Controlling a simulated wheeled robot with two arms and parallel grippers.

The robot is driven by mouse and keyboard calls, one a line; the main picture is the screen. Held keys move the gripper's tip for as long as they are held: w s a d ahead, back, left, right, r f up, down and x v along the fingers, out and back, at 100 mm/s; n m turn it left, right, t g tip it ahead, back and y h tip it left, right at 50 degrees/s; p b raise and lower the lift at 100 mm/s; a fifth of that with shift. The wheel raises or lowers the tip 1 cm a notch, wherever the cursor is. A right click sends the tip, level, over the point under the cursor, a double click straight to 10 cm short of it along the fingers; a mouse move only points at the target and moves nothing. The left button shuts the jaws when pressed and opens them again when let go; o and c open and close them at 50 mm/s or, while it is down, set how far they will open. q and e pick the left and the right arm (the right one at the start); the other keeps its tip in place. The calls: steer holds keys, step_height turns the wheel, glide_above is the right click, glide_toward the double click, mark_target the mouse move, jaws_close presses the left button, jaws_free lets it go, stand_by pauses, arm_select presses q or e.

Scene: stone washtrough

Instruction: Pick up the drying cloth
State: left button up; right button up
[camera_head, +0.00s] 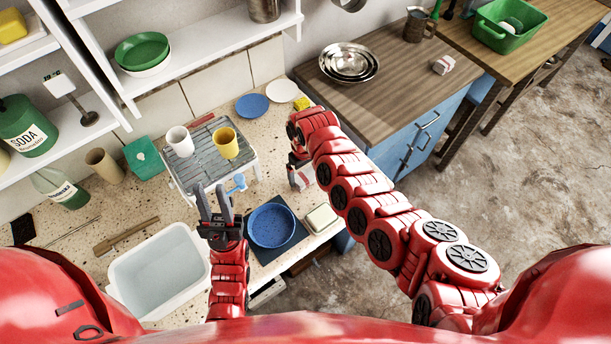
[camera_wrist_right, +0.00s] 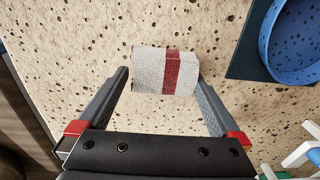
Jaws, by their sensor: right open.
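The drying cloth, a folded white cloth with a red stripe (camera_wrist_right: 150,72), lies on the speckled stone top in the right wrist view. My right gripper (camera_wrist_right: 163,78) is open, with one finger on each side of the cloth's near part. I cannot tell whether the fingers touch it. In the head view the cloth (camera_head: 302,178) shows only partly, below my right gripper, whose fingers are mostly hidden by the wrist. My left gripper (camera_head: 211,192) is open and empty, pointing up between the white basin and the blue bowl.
A blue bowl (camera_head: 271,226) on a dark mat (camera_head: 292,240) and a soap dish (camera_head: 321,218) are near the cloth. A drying rack (camera_head: 180,170) holds a white cup (camera_head: 180,140) and a yellow cup (camera_head: 226,144). A white basin (camera_head: 120,290) stands at left. A small white-and-red item (camera_head: 444,64) lies on the brown counter.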

mark_target(302, 175)
steer(key=shift+s, duration=0.15)
steer(key=shift+a, duration=0.1)
steer(key=c, duration=1.1)
steer(key=shift+r+b, duration=0.4)
steer(key=shift+r, duration=0.45)
steer(key=shift+s+a+r+b, duration=0.1)
steer(key=shift+s+r+b, duration=0.05)
steer(key=shift+r, duration=0.3)
steer(key=shift+s+a+r+b, duration=0.1)
steer(key=shift+s+r+b, duration=0.05)
steer(key=shift+r, duration=0.3)
steer(key=s, duration=0.4)
steer(key=s+a+r, duration=0.1)
steer(key=s, duration=0.8)
steer(key=shift+s+a+r+b, duration=0.15)
steer(key=shift+s+r+b, duration=0.05)
steer(key=shift+s+b, duration=0.2)
steer(key=shift+s, duration=0.8)
